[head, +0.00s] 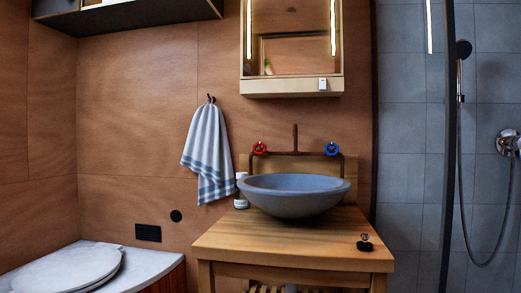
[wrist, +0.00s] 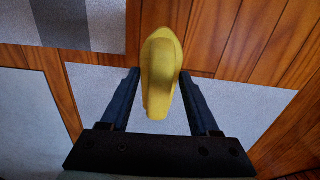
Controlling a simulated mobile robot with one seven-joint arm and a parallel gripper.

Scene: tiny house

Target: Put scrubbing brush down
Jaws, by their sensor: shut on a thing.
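My gripper (wrist: 160,76) shows in the wrist view, with its two dark fingers on either side of a yellow rounded object. This object, which I take to be the scrubbing brush (wrist: 161,52), is held between the fingers and reaches past their tips. Its bristles cannot be made out. Neither my gripper nor the brush shows in the head view. The head view shows a wooden washstand (head: 230,243) with a grey bowl sink (head: 295,196) on it.
A small white bottle (head: 241,192) stands left of the sink and a small black item (head: 365,243) lies at the front right. The washstand top is bare in front of the sink. The wrist view shows wooden planks (wrist: 215,35), pale surfaces (wrist: 245,105) and a grey-striped area (wrist: 60,20).

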